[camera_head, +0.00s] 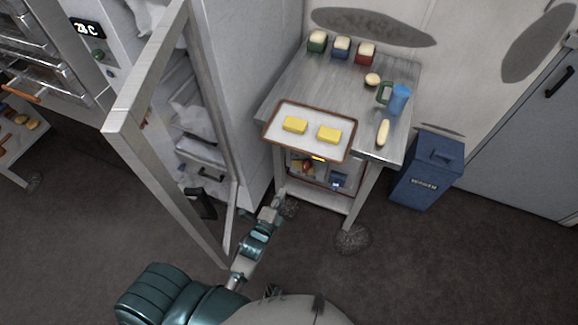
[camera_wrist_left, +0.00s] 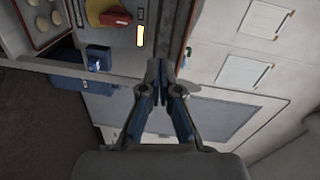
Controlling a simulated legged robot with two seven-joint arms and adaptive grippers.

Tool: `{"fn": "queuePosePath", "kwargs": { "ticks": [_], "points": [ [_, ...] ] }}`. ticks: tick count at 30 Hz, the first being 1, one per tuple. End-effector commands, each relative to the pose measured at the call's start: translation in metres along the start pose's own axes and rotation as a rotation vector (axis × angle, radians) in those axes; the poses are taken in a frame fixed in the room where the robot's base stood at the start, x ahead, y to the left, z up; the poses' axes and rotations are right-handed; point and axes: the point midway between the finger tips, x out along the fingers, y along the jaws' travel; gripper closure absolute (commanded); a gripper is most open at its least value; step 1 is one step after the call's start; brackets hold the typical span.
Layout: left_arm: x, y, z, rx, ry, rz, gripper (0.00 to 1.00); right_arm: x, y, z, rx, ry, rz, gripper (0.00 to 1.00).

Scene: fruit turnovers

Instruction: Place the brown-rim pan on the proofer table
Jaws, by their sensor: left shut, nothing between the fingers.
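The brown-rim pan (camera_head: 312,131) lies on the front left part of the grey table (camera_head: 343,80), its near side at or over the front edge. It has a white inside and holds two yellow blocks, one left (camera_head: 295,125) and one right (camera_head: 329,134). My left gripper (camera_head: 287,206) is low in front of the table, below the pan and apart from it. In the left wrist view its fingers (camera_wrist_left: 162,72) are together with nothing between them. My right gripper is not in view.
An open cabinet door (camera_head: 165,140) stands left of my left arm. Red, blue and green tubs, a blue cup (camera_head: 399,99) and a pale roll (camera_head: 383,132) are on the table. A lower shelf (camera_head: 318,199) holds items. A blue bin (camera_head: 428,170) stands right.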

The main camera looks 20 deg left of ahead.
Motion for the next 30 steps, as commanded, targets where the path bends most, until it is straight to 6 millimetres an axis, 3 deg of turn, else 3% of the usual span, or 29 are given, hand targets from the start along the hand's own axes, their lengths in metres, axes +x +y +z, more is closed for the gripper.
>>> {"fn": "queuePosePath", "kwargs": {
  "ticks": [1, 3, 6, 11, 24, 30],
  "points": [
    [-0.002, -0.019, 0.001, 0.039, -0.004, -0.041, 1.0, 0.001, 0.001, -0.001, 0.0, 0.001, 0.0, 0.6],
    [-0.003, -0.036, 0.001, 0.079, -0.008, -0.075, 1.0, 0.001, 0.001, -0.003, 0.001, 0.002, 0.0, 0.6],
    [0.002, -0.044, 0.0, 0.099, -0.01, -0.092, 1.0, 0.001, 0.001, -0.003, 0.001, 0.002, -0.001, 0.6],
    [0.025, -0.047, 0.001, 0.096, -0.01, -0.092, 1.0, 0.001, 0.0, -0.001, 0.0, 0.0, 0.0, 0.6],
    [0.113, -0.053, 0.002, 0.092, -0.009, -0.089, 1.0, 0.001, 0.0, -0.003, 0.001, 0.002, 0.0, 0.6],
    [0.132, -0.054, 0.002, 0.093, -0.009, -0.088, 1.0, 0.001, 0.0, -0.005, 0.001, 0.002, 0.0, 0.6]
  ]
}}
